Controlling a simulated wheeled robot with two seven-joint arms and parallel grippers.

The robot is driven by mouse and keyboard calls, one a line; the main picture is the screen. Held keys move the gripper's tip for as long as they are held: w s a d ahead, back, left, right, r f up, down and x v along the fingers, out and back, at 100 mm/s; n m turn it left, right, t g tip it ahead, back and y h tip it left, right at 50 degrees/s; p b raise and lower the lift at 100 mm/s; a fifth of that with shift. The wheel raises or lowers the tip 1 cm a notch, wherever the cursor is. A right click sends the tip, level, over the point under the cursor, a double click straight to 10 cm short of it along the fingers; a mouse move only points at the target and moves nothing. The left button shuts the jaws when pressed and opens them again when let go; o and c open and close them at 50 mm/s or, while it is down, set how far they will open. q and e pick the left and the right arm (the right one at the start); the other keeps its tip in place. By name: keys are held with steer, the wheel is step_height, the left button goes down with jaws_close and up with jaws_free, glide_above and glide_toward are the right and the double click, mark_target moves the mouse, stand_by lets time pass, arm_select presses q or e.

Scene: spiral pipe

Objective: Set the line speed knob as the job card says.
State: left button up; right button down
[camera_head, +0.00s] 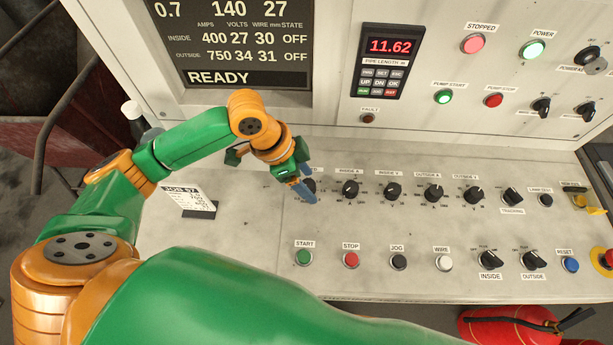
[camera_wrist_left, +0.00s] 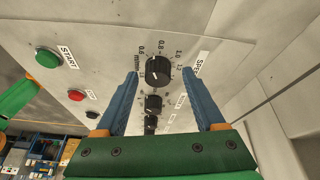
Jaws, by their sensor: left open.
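The line speed knob (camera_head: 310,186) is a black knob at the left end of the upper knob row on the grey panel, partly hidden by my gripper. In the left wrist view the knob (camera_wrist_left: 159,72) has a scale with 0.6, 0.8, 1.0 and 1.2, and a partly hidden "SPE..." label; I cannot read its pointer surely. My left gripper (camera_head: 301,186) is open at the knob; its blue fingers show on either side of it. Touching or apart, I cannot tell. The job card (camera_head: 184,197) stands on the panel at left, its small print unreadable. My right gripper is out of view.
More black knobs, including the inside knob (camera_head: 350,188), run rightward. The start button (camera_head: 304,257) and stop button (camera_head: 351,259) sit nearer. The dark display (camera_head: 245,45) reads 0.7 at top left and READY. The pipe length display (camera_head: 390,46) reads 11.62.

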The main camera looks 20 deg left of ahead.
arm_select(q)
steer(key=shift+s+r, duration=0.1)
steer(key=shift+s, duration=0.05)
steer(key=c, duration=0.5)
jaws_close()
